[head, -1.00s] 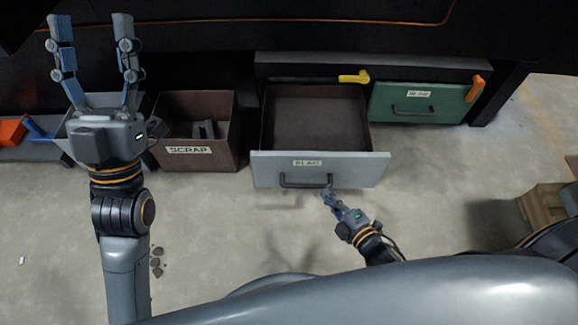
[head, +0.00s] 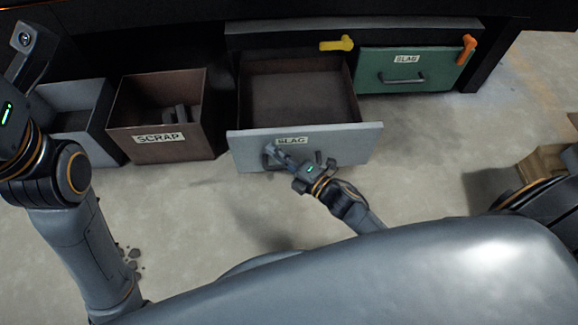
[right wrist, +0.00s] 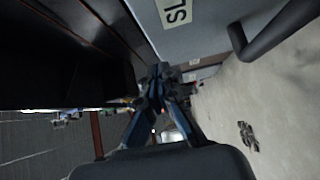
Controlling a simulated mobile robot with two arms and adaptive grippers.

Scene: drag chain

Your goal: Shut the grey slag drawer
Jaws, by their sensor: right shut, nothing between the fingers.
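The grey slag drawer (head: 335,147) stands pulled out in the head view, its dark inside showing empty. Its front has a SLAG label and a dark bar handle. My right gripper (head: 272,152) is shut and empty in front of the drawer's face, by the left part of the handle. In the right wrist view its closed fingertips (right wrist: 162,75) are close to the grey drawer front (right wrist: 205,25), and the handle (right wrist: 270,32) is to the right, outside the fingers. I cannot tell whether they touch.
A yellow lever (head: 337,44) is above the grey drawer. A closed green drawer (head: 430,80) with an orange lever (head: 466,50) is to the right. A brown SCRAP bin (head: 185,145) and a grey bin (head: 105,140) are to the left. The floor in front is mostly clear.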

